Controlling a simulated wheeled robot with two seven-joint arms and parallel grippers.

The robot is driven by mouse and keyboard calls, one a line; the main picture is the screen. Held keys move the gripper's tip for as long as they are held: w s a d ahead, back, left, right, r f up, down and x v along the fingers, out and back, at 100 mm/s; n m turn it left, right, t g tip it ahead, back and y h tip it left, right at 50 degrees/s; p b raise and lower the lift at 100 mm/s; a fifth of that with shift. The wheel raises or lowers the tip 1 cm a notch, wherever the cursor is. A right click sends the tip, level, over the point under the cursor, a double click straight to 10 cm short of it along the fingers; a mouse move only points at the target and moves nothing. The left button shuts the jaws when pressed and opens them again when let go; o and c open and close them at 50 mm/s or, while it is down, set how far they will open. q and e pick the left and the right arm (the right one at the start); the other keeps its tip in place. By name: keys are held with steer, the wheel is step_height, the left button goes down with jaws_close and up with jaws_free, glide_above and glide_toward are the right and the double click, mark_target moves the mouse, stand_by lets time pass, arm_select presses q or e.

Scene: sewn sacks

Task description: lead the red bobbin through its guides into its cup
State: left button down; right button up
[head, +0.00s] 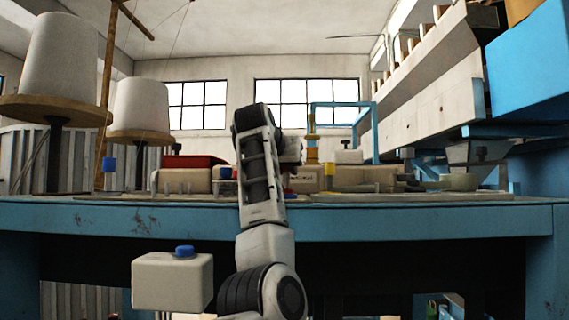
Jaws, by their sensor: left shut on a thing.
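My left arm rises through the middle and bends over the table. Its gripper (290,172) is shut, with its fingertips mostly hidden behind the arm. A small red piece, seemingly the red bobbin (290,191), shows low beside the arm under the gripper. Its lower part and any thread on it are too small or hidden to make out. I cannot pick out the bobbin's guides or its cup with certainty. Another small red spot (234,173) shows left of the arm, next to a blue one. My right gripper is not in view.
The blue table (400,221) spans the view, seen nearly edge-on. Large white thread cones (140,104) stand at the left. A red-topped box (194,162), a beige machine body (354,178) and a blue frame (375,130) stand behind.

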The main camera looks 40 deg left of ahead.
arm_select(q)
steer(key=shift+f, duration=0.25)
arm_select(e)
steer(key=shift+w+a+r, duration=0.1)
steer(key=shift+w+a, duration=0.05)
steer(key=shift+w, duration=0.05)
arm_select(q)
steer(key=c, duration=1.1)
jaws_free()
steer(key=shift+c, duration=0.2)
steer(key=shift+s, duration=0.15)
steer(key=b+v, duration=0.4)
steer(key=v, duration=1.1)
steer(key=shift+s+d+r+b, duration=0.15)
steer(key=shift+s+d+b, duration=0.1)
steer(key=shift+b, duration=0.15)
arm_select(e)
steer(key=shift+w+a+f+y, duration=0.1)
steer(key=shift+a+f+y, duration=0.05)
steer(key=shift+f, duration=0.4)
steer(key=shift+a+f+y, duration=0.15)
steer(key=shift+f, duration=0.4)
